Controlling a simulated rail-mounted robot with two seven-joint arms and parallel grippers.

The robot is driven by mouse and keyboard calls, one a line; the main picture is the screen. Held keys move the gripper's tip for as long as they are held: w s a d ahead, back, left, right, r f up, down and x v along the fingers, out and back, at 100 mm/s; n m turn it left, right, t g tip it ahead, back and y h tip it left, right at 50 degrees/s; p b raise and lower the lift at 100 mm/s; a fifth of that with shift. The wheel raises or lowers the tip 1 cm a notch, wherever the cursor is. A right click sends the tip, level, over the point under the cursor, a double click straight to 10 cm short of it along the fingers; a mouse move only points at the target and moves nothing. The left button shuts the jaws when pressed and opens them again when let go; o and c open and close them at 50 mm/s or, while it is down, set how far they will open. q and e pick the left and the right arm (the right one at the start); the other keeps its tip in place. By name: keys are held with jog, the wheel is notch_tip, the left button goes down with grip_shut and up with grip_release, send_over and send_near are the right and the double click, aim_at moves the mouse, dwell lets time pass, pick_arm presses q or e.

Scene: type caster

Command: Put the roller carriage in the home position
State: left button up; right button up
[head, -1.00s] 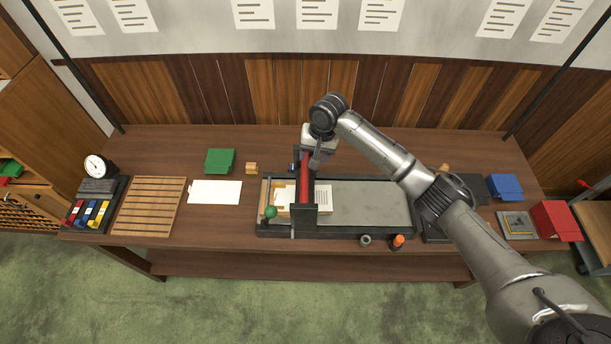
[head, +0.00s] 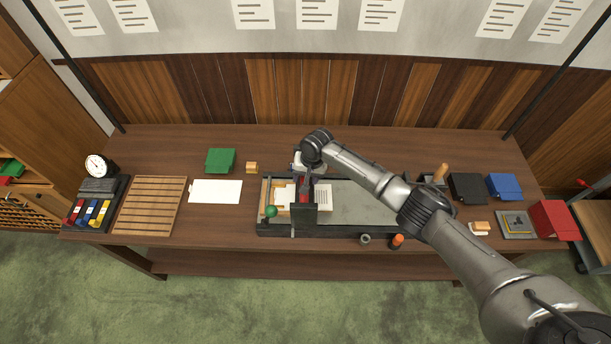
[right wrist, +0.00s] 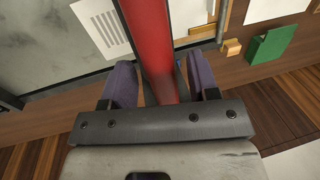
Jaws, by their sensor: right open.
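The roller carriage, a red roller with a dark end block (head: 303,216), stands across the left part of the grey press bed (head: 375,202). Its red roller runs away from the camera in the right wrist view (right wrist: 160,35). My right gripper (head: 306,176) is over the far part of the carriage. In the right wrist view its two purple fingers (right wrist: 160,82) are apart, one on each side of the red roller; I cannot tell whether they touch it. The arm hides part of the carriage in the head view. My left gripper is not in view.
A printed sheet (head: 323,197) lies on the bed just right of the carriage. A green-knobbed lever (head: 271,211) is at the bed's left front. An orange-topped bottle (head: 397,240) stands at the front edge. The bed's right part is clear.

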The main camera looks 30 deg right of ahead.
grip_shut()
dwell(0.5)
